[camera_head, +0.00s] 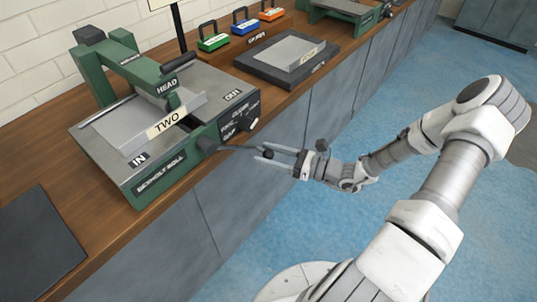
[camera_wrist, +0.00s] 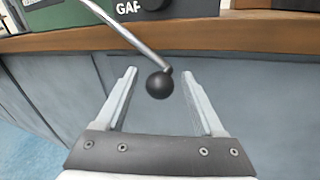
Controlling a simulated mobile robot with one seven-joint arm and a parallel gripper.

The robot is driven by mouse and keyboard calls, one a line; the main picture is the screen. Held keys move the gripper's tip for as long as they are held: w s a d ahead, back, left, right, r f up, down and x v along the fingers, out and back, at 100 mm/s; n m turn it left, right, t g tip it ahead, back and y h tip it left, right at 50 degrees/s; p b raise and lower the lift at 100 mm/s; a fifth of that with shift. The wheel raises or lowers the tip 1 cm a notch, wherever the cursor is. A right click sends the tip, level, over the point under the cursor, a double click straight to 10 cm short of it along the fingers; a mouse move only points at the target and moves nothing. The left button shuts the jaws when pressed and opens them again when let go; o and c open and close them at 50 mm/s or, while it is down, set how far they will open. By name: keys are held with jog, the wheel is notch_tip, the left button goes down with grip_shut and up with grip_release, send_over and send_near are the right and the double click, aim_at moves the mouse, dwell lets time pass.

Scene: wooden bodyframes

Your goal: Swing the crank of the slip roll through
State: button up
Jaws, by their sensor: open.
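The rod ends in a black ball knob (camera_wrist: 159,85). My gripper (camera_head: 272,155) is open in front of the bench. In the wrist view the knob lies between the two fingers (camera_wrist: 160,95), with gaps on both sides, nearer the right finger.
The bench top (camera_head: 110,215) has its front edge just beyond my fingers, with grey cabinet fronts (camera_head: 205,225) below. A dark mat (camera_head: 38,243) lies at the left. A dark tray (camera_head: 287,62) and several coloured locks (camera_head: 243,24) stand behind. The blue floor is clear.

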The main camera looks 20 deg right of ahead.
grip_shut()
dwell(0.3)
dwell(1.1)
